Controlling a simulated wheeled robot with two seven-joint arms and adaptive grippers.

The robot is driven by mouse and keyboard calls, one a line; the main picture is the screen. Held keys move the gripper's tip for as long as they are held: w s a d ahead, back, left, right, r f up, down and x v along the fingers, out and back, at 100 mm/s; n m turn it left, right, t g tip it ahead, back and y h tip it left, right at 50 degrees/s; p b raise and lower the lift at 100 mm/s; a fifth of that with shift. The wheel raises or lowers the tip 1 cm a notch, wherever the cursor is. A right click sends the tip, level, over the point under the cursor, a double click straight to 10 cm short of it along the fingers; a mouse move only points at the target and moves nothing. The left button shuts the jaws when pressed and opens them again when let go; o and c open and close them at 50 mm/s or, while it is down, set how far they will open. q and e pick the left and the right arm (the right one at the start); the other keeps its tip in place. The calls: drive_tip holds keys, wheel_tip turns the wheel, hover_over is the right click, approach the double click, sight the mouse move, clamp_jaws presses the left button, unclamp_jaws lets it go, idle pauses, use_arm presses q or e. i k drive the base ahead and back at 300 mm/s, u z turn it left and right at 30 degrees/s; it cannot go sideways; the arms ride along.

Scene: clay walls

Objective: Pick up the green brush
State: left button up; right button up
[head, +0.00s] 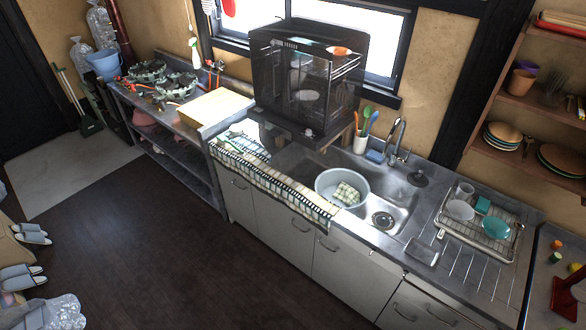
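A small green and white item (235,134), which looks like a brush, lies on the checked cloth (262,173) at the left part of the sink counter. It is too small to tell for sure. A green long-handled utensil (368,112) also stands in a white cup (360,143) behind the sink, beside blue and orange ones. I cannot tell if it is a brush. Neither of my grippers shows in the head view.
A pale basin (342,188) with a checked cloth stands in the sink (376,205). A dish rack (476,228) is at the right. The dark wooden floor (150,245) before the cabinets is clear.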

sight(222, 138)
drive_tip(key=k, duration=0.4)
drive_tip(key=u, duration=0.95)
drive_tip(key=i, duration=1.3)
drive_tip(key=z, duration=0.7)
